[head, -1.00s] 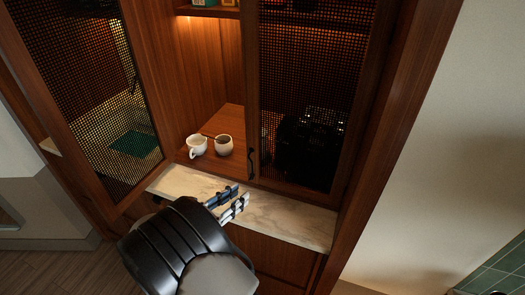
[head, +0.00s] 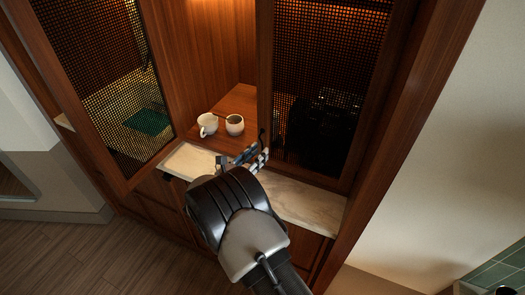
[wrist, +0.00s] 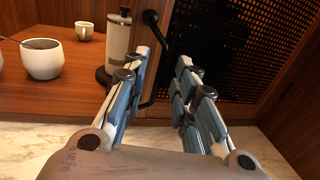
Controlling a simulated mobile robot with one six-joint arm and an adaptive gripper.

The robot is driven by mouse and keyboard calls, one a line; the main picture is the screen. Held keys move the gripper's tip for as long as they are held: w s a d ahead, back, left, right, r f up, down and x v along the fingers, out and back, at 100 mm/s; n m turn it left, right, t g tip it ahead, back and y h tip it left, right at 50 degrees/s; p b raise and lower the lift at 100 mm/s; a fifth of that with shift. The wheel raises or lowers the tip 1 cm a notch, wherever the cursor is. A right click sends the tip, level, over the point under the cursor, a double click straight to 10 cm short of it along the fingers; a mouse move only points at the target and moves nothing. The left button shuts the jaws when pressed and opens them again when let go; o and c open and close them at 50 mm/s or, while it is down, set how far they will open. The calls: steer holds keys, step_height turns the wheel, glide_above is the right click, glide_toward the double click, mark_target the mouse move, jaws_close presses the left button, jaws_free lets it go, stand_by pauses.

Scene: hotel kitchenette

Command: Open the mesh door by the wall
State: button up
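The mesh door by the wall (head: 325,85) is the right door of the wooden cabinet, shut, with dark mesh in a wood frame. It also fills the right of the wrist view (wrist: 240,45). Its black bar handle (head: 262,138) is on its left edge; in the wrist view the handle (wrist: 154,20) stands upright just beyond my fingertips. My gripper (wrist: 164,58) is open, its blue-and-white fingers apart with the handle's lower part between or just behind them; contact cannot be told. In the head view my gripper (head: 256,157) is at the handle's lower end, above the ledge.
The left mesh door (head: 105,85) stands swung open. Two cups, a white mug (head: 207,124) and a white bowl-like cup (head: 235,125), stand on the shelf. A marble ledge (head: 300,200) lies below; a plain wall (head: 450,130) is right.

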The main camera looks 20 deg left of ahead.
steer(key=shift+x, duration=1.65)
jaws_close()
